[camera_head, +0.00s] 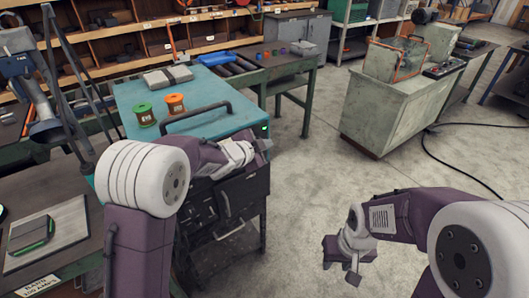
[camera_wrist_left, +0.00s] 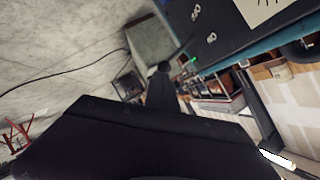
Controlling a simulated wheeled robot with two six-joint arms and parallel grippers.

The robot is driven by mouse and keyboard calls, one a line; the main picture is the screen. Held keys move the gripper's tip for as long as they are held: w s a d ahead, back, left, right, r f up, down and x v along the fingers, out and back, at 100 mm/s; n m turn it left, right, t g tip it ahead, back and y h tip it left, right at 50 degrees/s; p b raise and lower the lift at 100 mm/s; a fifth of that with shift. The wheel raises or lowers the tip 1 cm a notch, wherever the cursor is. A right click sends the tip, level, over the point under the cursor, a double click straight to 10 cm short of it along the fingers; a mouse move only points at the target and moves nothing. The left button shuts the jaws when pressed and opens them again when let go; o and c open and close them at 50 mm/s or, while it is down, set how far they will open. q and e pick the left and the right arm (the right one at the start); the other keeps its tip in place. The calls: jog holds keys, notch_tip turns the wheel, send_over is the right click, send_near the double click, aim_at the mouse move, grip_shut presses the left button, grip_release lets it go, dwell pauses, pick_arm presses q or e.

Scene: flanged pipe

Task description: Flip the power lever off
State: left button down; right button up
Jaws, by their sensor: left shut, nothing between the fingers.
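The teal-topped machine (camera_head: 205,102) stands at centre left with a small green light (camera_head: 264,127) on its front right corner. The green light also shows in the left wrist view (camera_wrist_left: 194,60). I cannot make out the power lever; my left gripper may hide it. My left gripper (camera_head: 263,143) is shut and empty, in front of the machine's right corner just below the light. Its dark fingers (camera_wrist_left: 163,70) point towards the panel edge in the left wrist view; contact is unclear. My right gripper (camera_head: 342,266) hangs over bare floor, away from the machine; its finger gap is unclear.
A green spool (camera_head: 145,114), an orange spool (camera_head: 175,103) and a grey block (camera_head: 168,77) lie on the machine top, behind a dark handle bar (camera_head: 196,113). A dark drawer unit (camera_head: 228,195) is below.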

pick_arm(q)
jog(key=f+m+t+b, duration=0.1)
jog(key=f+b, duration=0.1)
jog(key=b, duration=0.5)
jog(key=f+m+t+b, duration=0.1)
jog(key=f+b, duration=0.1)
jog(key=b, duration=0.6)
jog(key=f+m+t+b, duration=0.1)
jog(key=m+b, duration=0.1)
jog(key=b, duration=0.5)
jog(key=shift+s+d+f+t+y+b, duration=0.25)
jog(key=shift+s+f+t+y+b, duration=0.1)
jog(key=shift+f+t+y+b, duration=0.05)
